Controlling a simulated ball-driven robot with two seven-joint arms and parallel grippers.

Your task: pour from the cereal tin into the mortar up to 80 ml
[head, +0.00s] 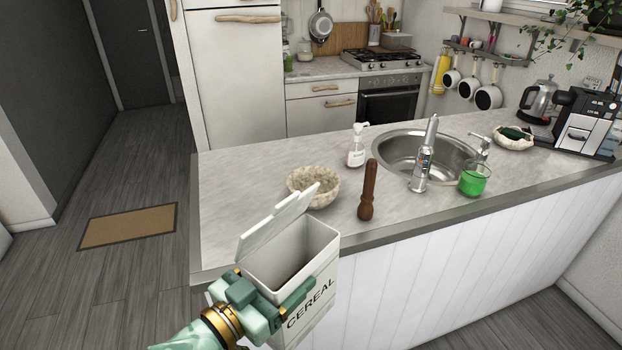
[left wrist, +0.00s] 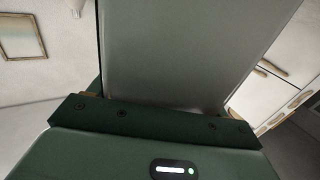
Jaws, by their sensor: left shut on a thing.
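The white cereal tin (head: 317,290) is in the lower middle of the head view, with its lid tilted open. It is upright, in front of the counter's near edge. My left gripper (head: 275,296) is shut on the tin's side. In the left wrist view the tin (left wrist: 170,50) fills the space beyond the gripper (left wrist: 165,115). The mortar (head: 322,188), a speckled stone bowl, stands on the counter just behind the tin's raised lid, which hides part of its front. The mortar's contents cannot be made out. My right gripper does not show.
A brown wooden pestle (head: 368,190) stands right of the mortar. A soap bottle (head: 356,148) stands behind it. The counter's left part (head: 240,180) is clear.

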